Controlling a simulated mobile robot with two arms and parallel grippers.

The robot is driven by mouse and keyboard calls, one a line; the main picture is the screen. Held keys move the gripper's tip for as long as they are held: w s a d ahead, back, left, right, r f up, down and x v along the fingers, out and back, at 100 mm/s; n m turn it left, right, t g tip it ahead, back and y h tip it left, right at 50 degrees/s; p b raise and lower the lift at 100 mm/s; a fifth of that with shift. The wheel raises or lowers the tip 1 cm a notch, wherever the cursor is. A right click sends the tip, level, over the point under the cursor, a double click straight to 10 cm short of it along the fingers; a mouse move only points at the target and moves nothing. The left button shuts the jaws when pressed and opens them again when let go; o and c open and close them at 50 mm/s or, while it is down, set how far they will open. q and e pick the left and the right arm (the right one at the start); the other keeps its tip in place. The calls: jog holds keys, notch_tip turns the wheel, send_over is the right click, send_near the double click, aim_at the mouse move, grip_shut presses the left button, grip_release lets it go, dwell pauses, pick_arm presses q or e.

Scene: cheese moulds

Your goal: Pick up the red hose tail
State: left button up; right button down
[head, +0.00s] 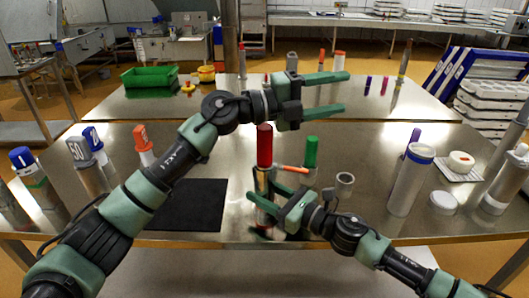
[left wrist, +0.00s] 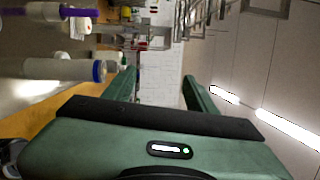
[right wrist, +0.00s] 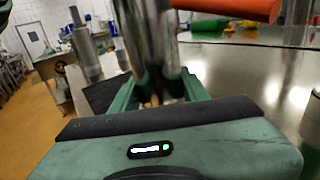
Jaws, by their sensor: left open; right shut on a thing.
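The red hose tail (head: 265,145) stands upright near the front of the metal table, with a red top above a shiny metal lower part. My right gripper (head: 258,188) is shut around that metal part. In the right wrist view the shiny metal (right wrist: 152,45) is between the fingers; the red top is out of that view. The fingers partly hide its lower end, so I cannot tell whether it touches the table. My left gripper (head: 340,92) is open and empty, raised above the far part of the table. The left wrist view shows its two fingers apart (left wrist: 160,88).
A green-topped piece (head: 311,150) and a lying orange piece (head: 293,169) are close beside the held piece. A grey ring (head: 344,184) and a tall white cylinder (head: 408,185) stand to the right. A black mat (head: 195,205) lies left. A green crate (head: 150,77) is behind.

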pick_arm(q)
jog(key=d+r+m+t+h, duration=0.1)
jog(key=d+m+t, duration=0.1)
jog(key=d+t, duration=0.1)
jog(key=n+t+y, duration=0.4)
jog(key=t+y, duration=0.6)
jog(key=y, duration=1.5)
send_near(264, 156)
jog(key=w, duration=0.3)
jog(key=x, duration=0.3)
jog(key=a+x, duration=0.1)
jog(key=x, duration=0.1)
jog(key=shift+w, duration=0.25)
jog(key=shift+d+x, duration=0.15)
jog(key=shift+x, duration=1.25)
jog(key=shift+d+x, duration=0.1)
jog(key=shift+x, duration=1.35)
grip_shut()
